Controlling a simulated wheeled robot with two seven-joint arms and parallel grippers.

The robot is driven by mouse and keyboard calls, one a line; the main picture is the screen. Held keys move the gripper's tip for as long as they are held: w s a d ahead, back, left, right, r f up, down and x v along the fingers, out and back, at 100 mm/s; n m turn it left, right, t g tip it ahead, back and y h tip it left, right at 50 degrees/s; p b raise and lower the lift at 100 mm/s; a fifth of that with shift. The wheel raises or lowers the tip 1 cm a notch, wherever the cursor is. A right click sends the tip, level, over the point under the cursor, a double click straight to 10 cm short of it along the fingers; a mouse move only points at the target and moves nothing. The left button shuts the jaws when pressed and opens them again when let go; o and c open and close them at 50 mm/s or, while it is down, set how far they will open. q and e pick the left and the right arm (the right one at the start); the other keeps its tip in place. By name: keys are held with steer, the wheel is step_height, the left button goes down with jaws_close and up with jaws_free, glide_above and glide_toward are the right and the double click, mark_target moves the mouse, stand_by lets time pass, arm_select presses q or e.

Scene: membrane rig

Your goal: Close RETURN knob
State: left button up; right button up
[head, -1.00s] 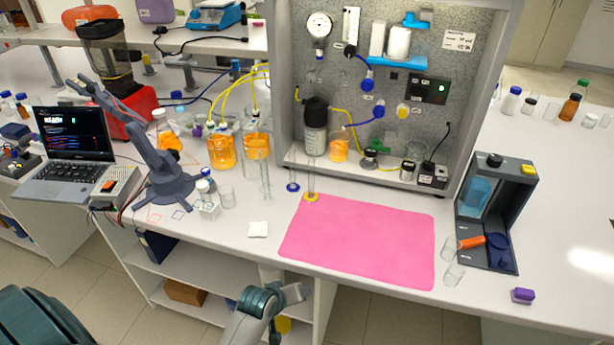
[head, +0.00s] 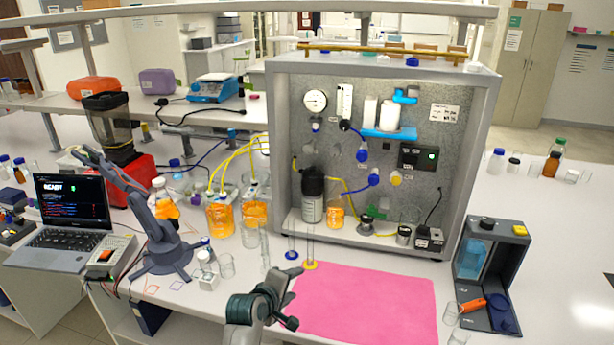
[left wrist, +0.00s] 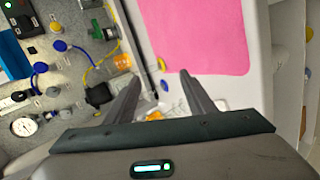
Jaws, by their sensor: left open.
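The rig's panel (head: 420,120) carries several knobs, and I cannot read which is labelled RETURN. Two blue knobs (head: 362,155) (head: 375,180), a yellow knob (head: 395,178) and a black knob (head: 344,125) show on it. In the left wrist view the yellow knob (left wrist: 57,28), blue knobs (left wrist: 60,45) (left wrist: 40,68) and black knob (left wrist: 18,96) are at upper left. My left gripper (head: 292,298) is open and empty, in front of the rig by the pink mat's left edge, apart from the panel. It also shows in the left wrist view (left wrist: 160,88). My right gripper is out of view.
The pink mat (head: 370,300) lies clear before the rig. Two glass cylinders (head: 310,245) (head: 291,240) stand between my gripper and the rig. A bottle (head: 312,195) and an orange flask (head: 335,210) stand on the rig's shelf. A grey device (head: 500,275) stands right.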

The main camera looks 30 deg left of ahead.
arm_select(q)
steer(key=w+a+r+n+t+y, duration=0.1)
steer(key=w+a+r+n+t, duration=0.2)
steer(key=w+r+n, duration=0.5)
steer(key=w+a+r+n+t+y, duration=0.2)
steer(key=w+a+r+n, duration=0.4)
steer(key=r, duration=0.9)
steer(key=w+n+t, duration=0.1)
steer(key=w+n, duration=0.2)
steer(key=n, duration=0.2)
steer(key=shift+w+p, duration=0.25)
steer(key=shift+p, duration=0.05)
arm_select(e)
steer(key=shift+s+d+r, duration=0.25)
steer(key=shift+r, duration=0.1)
arm_select(q)
steer(key=shift+r, duration=0.15)
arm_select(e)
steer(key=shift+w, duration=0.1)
